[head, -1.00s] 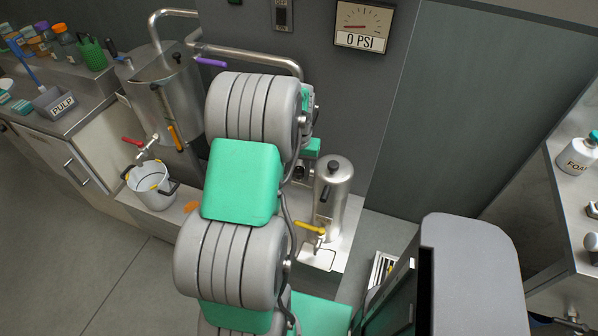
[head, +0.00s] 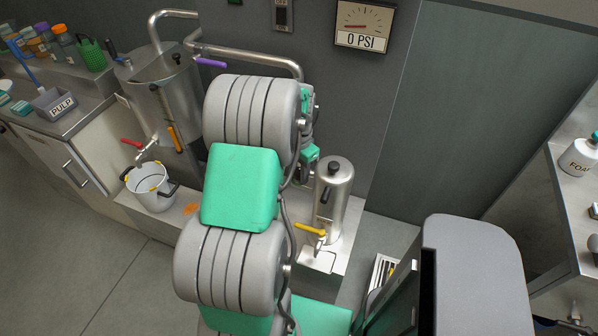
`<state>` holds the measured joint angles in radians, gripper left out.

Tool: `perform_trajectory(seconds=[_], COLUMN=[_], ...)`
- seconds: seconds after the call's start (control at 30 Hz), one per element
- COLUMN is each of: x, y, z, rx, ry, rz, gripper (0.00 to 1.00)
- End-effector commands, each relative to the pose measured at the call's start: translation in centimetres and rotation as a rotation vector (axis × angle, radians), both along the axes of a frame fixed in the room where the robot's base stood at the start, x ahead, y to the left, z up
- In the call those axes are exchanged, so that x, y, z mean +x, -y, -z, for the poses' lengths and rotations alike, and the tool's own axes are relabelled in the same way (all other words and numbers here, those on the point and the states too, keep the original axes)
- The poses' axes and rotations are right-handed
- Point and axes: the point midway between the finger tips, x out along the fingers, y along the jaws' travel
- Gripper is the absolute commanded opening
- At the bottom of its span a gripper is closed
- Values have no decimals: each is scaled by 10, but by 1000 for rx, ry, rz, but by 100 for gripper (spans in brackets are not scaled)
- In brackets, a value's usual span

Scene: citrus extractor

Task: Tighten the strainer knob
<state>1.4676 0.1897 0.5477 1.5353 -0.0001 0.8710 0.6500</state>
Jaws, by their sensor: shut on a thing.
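I cannot make out the strainer knob; the area beyond my arm is hidden. My large grey and green arm fills the middle of the head view. Its wrist end points away toward the back bench, left of a steel cylinder (head: 333,200). That cylinder stands upright with a black knob (head: 334,167) on its lid and a yellow-handled tap (head: 310,230) low at the front. The fingers of my gripper are hidden behind my arm, so I cannot see what is between them.
A large steel vessel (head: 165,105) with a red-handled tap (head: 133,143) stands at left. A white bucket (head: 152,190) is below it. Steel pipes (head: 250,57) run along the wall. The pressure gauge (head: 363,26) reads 0 PSI. A foam bottle (head: 580,155) stands at right.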

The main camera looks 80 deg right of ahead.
Motion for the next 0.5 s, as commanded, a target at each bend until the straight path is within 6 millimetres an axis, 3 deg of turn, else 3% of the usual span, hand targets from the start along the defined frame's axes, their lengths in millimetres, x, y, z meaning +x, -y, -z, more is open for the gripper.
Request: perform_trajectory(seconds=[0.37, 0.4, 0.5], x=[0, 0, 0], y=[4, 4, 3], z=[-5, -5, -4], rx=[-11, -11, -9], ry=[0, 0, 1], rz=[5, 5, 4], gripper=[0, 36, 44])
